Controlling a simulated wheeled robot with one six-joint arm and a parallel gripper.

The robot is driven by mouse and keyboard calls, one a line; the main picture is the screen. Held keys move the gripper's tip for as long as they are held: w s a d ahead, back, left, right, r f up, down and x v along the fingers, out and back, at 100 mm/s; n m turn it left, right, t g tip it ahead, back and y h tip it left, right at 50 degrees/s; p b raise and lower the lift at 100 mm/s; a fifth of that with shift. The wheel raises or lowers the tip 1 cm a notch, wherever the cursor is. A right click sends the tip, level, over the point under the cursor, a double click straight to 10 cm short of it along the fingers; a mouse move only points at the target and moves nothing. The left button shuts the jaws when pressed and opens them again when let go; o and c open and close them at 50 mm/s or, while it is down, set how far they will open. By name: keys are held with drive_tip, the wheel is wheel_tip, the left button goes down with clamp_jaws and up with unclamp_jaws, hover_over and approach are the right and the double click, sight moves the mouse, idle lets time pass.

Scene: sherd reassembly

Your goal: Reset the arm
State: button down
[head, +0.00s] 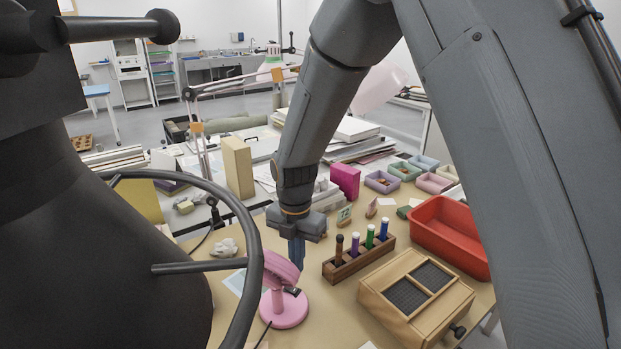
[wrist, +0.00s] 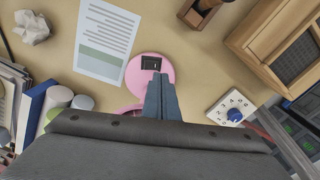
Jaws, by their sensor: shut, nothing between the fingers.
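My gripper (head: 297,254) points straight down above the table, behind the pink lamp-like device in the head view. In the wrist view its fingers (wrist: 160,82) are closed together with nothing between them. My arm reaches down from the top of the head view. The pink device (head: 284,305) stands on a round base at the table's near side. Its round pink part (wrist: 137,68) with a black rectangle lies just beyond the fingertips in the wrist view; I cannot tell how far below.
A wooden rack (head: 358,262) with upright coloured tools stands right of my gripper. A wooden box with dark mesh panels (head: 417,297) and a red tray (head: 449,236) lie further right. A crumpled paper (head: 224,247) and a printed sheet (wrist: 106,42) lie nearby.

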drive_tip(key=s+d+r+m, duration=0.3)
drive_tip(key=s+d+m, duration=0.4)
drive_tip(key=d+m, duration=0.5)
drive_tip(key=s+d+r+m, duration=0.3)
drive_tip(key=s+d+m, duration=0.5)
drive_tip(key=d+m, duration=0.5)
drive_tip(key=shift+r+m+t, duration=0.3)
drive_tip(key=shift+m+t, duration=0.1)
drive_tip(key=shift+m, duration=2.5)
drive_tip(key=shift+s, duration=0.1)
